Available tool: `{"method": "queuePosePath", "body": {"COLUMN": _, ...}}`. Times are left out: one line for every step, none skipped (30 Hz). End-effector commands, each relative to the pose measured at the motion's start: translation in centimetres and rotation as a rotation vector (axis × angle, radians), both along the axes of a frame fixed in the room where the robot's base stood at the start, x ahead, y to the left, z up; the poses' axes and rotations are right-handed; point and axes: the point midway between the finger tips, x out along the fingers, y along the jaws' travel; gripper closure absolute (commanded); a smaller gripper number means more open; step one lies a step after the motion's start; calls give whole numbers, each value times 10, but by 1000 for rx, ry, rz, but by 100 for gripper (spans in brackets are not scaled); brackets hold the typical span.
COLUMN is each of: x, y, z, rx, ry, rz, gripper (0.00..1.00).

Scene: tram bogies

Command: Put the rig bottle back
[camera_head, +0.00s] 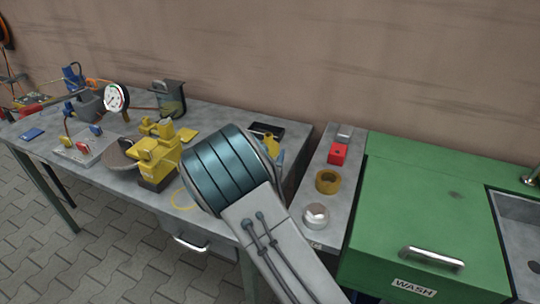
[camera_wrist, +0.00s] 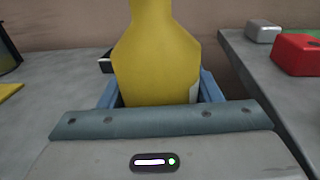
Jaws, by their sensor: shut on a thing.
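The rig bottle (camera_wrist: 156,55) is yellow with sloping shoulders and fills the middle of the wrist view. My gripper (camera_wrist: 158,92) is shut on its lower part, with a blue finger on each side. A pale patch shows on the bottle's lower right. In the head view a small part of the yellow bottle (camera_head: 271,143) shows behind my wrist, near the right end of the grey workbench (camera_head: 226,112). I cannot tell whether its base touches the bench. A yellow ring marking (camera_head: 184,199) lies on the bench near its front edge, left of my wrist.
A yellow pump-like device (camera_head: 156,158), a pressure gauge (camera_head: 116,97) and a dark-framed container (camera_head: 170,98) stand on the bench. A black tray (camera_head: 266,129) lies behind the bottle. The narrow right table holds a red box (camera_head: 338,153), a tape roll (camera_head: 327,181) and a silvery round part (camera_head: 315,215).

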Motion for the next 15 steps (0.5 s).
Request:
{"method": "queuePosePath", "body": {"x": 0, "y": 0, "z": -1, "rx": -1, "ry": -3, "rz": 0, "gripper": 76}}
{"method": "queuePosePath", "body": {"x": 0, "y": 0, "z": -1, "rx": 0, "ry": -3, "rz": 0, "gripper": 76}}
{"method": "queuePosePath", "body": {"x": 0, "y": 0, "z": -1, "rx": 1, "ry": -3, "rz": 0, "gripper": 76}}
{"method": "queuePosePath", "body": {"x": 0, "y": 0, "z": 0, "rx": 1, "ry": -3, "rz": 0, "gripper": 76}}
{"method": "queuePosePath", "body": {"x": 0, "y": 0, "z": 0, "rx": 1, "ry": -3, "rz": 0, "gripper": 76}}
{"method": "queuePosePath", "body": {"x": 0, "y": 0, "z": 0, "rx": 1, "ry": -3, "rz": -1, "gripper": 76}}
{"method": "queuePosePath", "body": {"x": 0, "y": 0, "z": -1, "rx": 1, "ry": -3, "rz": 0, "gripper": 76}}
{"method": "queuePosePath", "body": {"x": 0, "y": 0, "z": -1, "rx": 1, "ry": -3, "rz": -1, "gripper": 76}}
{"method": "queuePosePath", "body": {"x": 0, "y": 0, "z": -2, "rx": 1, "ry": -3, "rz": -1, "gripper": 76}}
{"method": "queuePosePath", "body": {"x": 0, "y": 0, "z": -3, "rx": 1, "ry": -3, "rz": -1, "gripper": 76}}
{"method": "queuePosePath", "body": {"x": 0, "y": 0, "z": -5, "rx": 1, "ry": -3, "rz": -1, "gripper": 76}}
{"method": "queuePosePath", "body": {"x": 0, "y": 0, "z": -5, "rx": 1, "ry": -1, "rz": -1, "gripper": 37}}
{"method": "queuePosePath", "body": {"x": 0, "y": 0, "z": -4, "rx": 1, "ry": -1, "rz": 0, "gripper": 28}}
{"method": "queuePosePath", "body": {"x": 0, "y": 0, "z": -4, "rx": 1, "ry": -1, "rz": -1, "gripper": 20}}
{"method": "queuePosePath", "body": {"x": 0, "y": 0, "z": -4, "rx": 1, "ry": -1, "rz": 0, "gripper": 20}}
